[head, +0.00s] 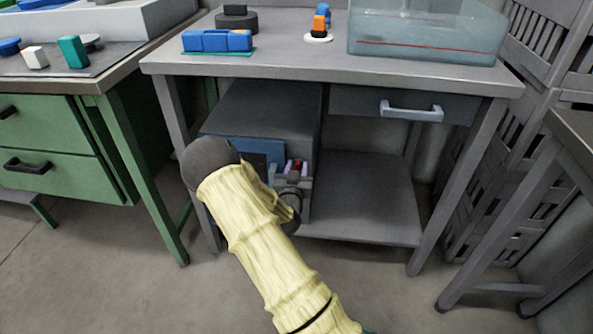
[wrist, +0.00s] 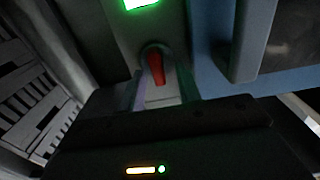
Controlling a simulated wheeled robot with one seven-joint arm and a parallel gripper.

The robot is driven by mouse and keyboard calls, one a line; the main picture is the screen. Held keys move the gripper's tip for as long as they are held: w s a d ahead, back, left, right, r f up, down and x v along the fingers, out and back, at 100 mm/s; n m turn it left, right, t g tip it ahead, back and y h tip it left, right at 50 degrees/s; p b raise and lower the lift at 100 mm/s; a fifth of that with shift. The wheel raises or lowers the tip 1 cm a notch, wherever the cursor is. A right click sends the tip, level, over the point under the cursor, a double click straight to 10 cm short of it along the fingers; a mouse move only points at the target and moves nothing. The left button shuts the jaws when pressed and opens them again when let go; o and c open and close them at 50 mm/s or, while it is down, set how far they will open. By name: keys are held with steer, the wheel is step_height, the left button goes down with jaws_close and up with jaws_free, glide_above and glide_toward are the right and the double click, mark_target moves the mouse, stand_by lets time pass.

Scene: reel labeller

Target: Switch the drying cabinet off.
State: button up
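The drying cabinet (head: 262,105) is a dark grey box with a blue door, on the lower shelf under the middle table. My arm hides part of its front. In the wrist view, its red switch lever (wrist: 156,68) sits on the front panel below a lit green display (wrist: 143,3); the blue door (wrist: 208,70) and its grey handle (wrist: 251,38) are to the right. My gripper (wrist: 163,90) faces the panel, with its fingers apart on either side of the lever's lower end. I cannot tell whether either finger touches it. In the head view, my gripper (head: 297,172) is at the cabinet's right front.
The lower shelf (head: 365,195) is bare to the right of the cabinet. A drawer with a light handle (head: 411,111) hangs above that space. Table legs stand at both sides. A green drawer unit (head: 50,140) is at the left, and grey slatted crates (head: 500,160) are at the right.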

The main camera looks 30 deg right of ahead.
jaws_close()
steer(key=shift+n+p, duration=0.4)
steer(key=n+p, duration=0.1)
steer(key=n, duration=0.1)
steer(key=n+p, duration=0.1)
steer(key=n, duration=0.1)
steer(key=n+p, duration=0.2)
steer(key=n, duration=0.1)
steer(key=shift+w+a, duration=0.25)
steer(key=shift+a, duration=0.15)
steer(key=n+p, duration=0.1)
steer(key=n, duration=0.1)
steer(key=n+p, duration=0.1)
steer(key=n, duration=0.1)
steer(key=shift+a+f+n, duration=0.1)
steer(key=shift+f+n, duration=0.25)
steer(key=shift+n, duration=0.05)
steer(key=n, duration=0.5)
steer(key=shift+w+f+p, duration=0.1)
steer(key=shift+f+p, duration=0.25)
steer(key=shift+p, duration=0.05)
steer(key=shift+n, duration=0.3)
